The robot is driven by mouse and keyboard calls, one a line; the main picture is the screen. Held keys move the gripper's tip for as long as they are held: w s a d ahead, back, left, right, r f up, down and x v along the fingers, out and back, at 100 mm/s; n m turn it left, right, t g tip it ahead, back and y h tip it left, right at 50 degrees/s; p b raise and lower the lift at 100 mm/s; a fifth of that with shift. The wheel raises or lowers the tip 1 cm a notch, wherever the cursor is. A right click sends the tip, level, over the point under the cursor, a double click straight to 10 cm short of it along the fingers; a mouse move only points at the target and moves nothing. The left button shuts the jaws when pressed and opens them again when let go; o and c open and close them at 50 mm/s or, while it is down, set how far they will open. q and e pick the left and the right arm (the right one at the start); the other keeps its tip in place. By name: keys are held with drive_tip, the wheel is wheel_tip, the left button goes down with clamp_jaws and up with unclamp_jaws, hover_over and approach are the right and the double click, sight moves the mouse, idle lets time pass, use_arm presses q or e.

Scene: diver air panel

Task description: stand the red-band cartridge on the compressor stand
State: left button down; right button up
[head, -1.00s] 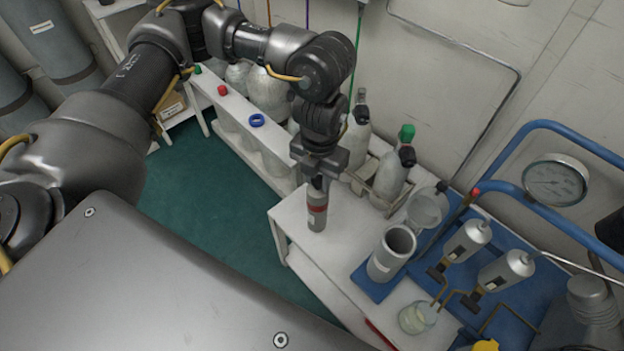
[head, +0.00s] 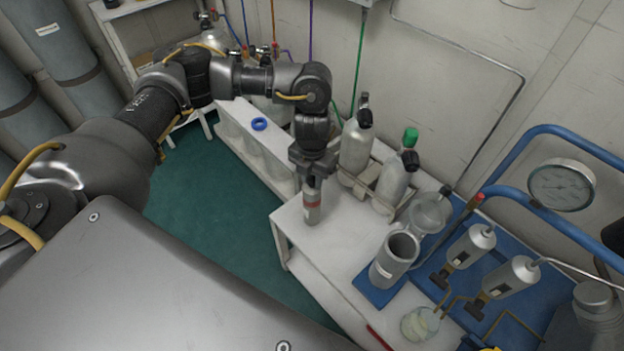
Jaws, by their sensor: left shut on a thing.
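The red-band cartridge (head: 312,208), a small grey cylinder with a red band, is upright over the left end of the white table. My left gripper (head: 312,180) points down and is shut on its top. I cannot tell whether its base touches the tabletop. An open grey cylindrical holder (head: 391,262) stands on a blue mat to the right of the cartridge; it may be the compressor stand, but I cannot tell for sure. My right gripper is not in view.
Grey bottles (head: 357,143) stand in a rack behind the cartridge. A white rack with a blue ring (head: 259,124) is at the left. A glass jar (head: 420,323), silver canisters (head: 470,245), blue rails and a gauge (head: 561,186) crowd the right. White tabletop (head: 335,250) is bare near the cartridge.

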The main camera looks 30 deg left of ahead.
use_arm(q)
drive_tip(key=shift+f, duration=0.55)
drive_tip(key=shift+r, duration=0.1)
drive_tip(key=shift+f, duration=0.25)
drive_tip(key=c, duration=1.1)
unclamp_jaws()
